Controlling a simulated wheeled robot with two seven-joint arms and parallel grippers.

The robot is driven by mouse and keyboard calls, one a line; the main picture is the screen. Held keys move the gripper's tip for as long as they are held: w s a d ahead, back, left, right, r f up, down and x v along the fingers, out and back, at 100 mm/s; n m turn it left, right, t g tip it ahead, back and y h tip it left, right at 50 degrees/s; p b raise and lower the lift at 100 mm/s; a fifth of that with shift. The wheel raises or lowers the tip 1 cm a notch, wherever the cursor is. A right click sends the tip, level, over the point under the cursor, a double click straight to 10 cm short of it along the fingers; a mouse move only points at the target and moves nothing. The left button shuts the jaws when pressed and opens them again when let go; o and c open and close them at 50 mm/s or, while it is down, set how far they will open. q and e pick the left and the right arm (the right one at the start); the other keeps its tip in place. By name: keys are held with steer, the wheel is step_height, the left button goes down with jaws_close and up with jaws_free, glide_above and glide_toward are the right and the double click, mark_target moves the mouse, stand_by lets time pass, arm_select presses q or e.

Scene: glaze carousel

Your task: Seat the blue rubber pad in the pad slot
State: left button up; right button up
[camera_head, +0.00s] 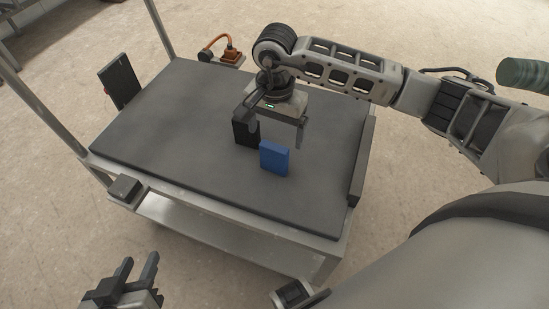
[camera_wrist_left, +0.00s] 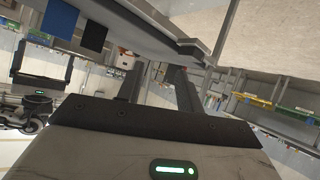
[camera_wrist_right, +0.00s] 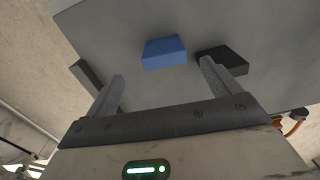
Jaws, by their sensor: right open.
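The blue rubber pad (camera_head: 274,158) stands upright on the dark table top (camera_head: 190,120), right of the middle. It also shows in the left wrist view (camera_wrist_left: 58,18) and the right wrist view (camera_wrist_right: 164,52). A black block (camera_head: 244,133) stands just behind and left of it. My right gripper (camera_head: 276,136) is open and points down just behind the pad, with the pad ahead of its fingers in the right wrist view, not held. My left gripper (camera_head: 136,272) is open and empty, off the table's front left. I cannot make out the pad slot.
A dark upright panel (camera_head: 119,82) stands at the table's left edge. A raised dark bar (camera_head: 361,163) runs along the right edge. An orange device (camera_head: 230,54) sits at the back, and a small box (camera_head: 124,188) at the front left corner. The table's left half is clear.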

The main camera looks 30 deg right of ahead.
mark_target(274, 146)
step_height(274, 146, down, 4)
steer(key=shift+r, duration=0.25)
steer(key=shift+w+d+f+b, duration=0.1)
steer(key=shift+w+f+b, duration=0.1)
steer(key=shift+f, duration=0.7)
steer(key=shift+w+f+b, duration=0.1)
steer(key=shift+f+b, duration=0.05)
steer(key=shift+f, duration=0.75)
steer(key=shift+w+d+f+b, duration=0.1)
steer(key=shift+w+f+b, duration=0.1)
steer(key=shift+f, duration=0.7)
arm_select(q)
steer(key=shift+d+f+g, duration=0.15)
steer(key=shift+d+f, duration=0.05)
steer(key=shift+f, duration=0.45)
steer(key=shift+d+f+g, duration=0.15)
steer(key=shift+f, duration=0.45)
arm_select(e)
steer(key=shift+a, duration=0.1)
steer(key=c, duration=1.1)
